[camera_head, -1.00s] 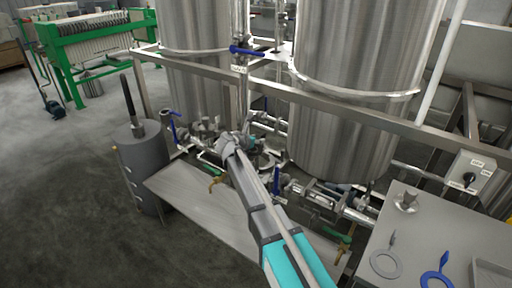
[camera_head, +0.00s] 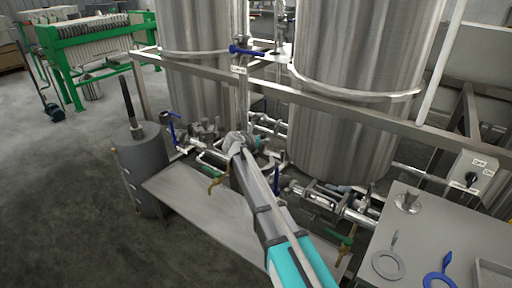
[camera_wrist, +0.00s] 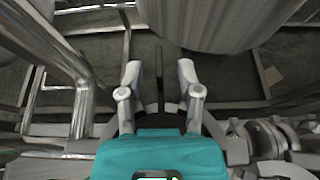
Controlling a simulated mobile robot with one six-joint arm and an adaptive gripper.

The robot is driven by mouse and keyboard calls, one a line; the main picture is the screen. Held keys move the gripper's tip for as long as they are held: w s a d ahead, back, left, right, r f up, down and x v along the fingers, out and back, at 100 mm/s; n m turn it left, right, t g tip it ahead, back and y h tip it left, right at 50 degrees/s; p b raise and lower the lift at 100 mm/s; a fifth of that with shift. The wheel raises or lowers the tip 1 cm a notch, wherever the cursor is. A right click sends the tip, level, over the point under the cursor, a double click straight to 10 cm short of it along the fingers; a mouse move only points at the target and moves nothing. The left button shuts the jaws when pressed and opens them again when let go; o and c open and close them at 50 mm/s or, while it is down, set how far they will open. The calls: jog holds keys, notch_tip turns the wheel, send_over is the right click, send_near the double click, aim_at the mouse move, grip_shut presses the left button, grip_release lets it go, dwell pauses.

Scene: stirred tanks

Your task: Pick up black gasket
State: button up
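In the wrist view, a thin black upright strip (camera_wrist: 159,68), which looks like the tab of the black gasket, stands between the fingers of my gripper (camera_wrist: 159,78). The fingers are apart, one on each side, with gaps to the strip. A dark curved edge shows lower down, mostly hidden behind the teal gripper body; I cannot tell if it is the ring. In the head view, my gripper (camera_head: 258,141) is among the pipe fittings between the two tanks. Its fingertips and the black gasket cannot be made out there.
Two steel tanks (camera_head: 350,100) stand behind a steel frame rail (camera_head: 340,112). Pipes and valves (camera_head: 325,198) crowd around my gripper. A table (camera_head: 430,215) at right holds a grey gasket (camera_head: 388,264) and a blue gasket (camera_head: 438,279). Open floor (camera_head: 65,190) lies at left.

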grip_shut()
jog(key=shift+r, duration=0.15)
notch_tip(320, 180, up, 3)
jog(key=p, duration=0.3)
jog(key=shift+f, duration=0.2)
jog(key=s+d+r+p, duration=0.2)
jog(key=s+r+p, duration=0.8)
jog(key=s, duration=0.3)
jog(key=shift+s+d, duration=0.25)
jog(key=shift+s, duration=0.15)
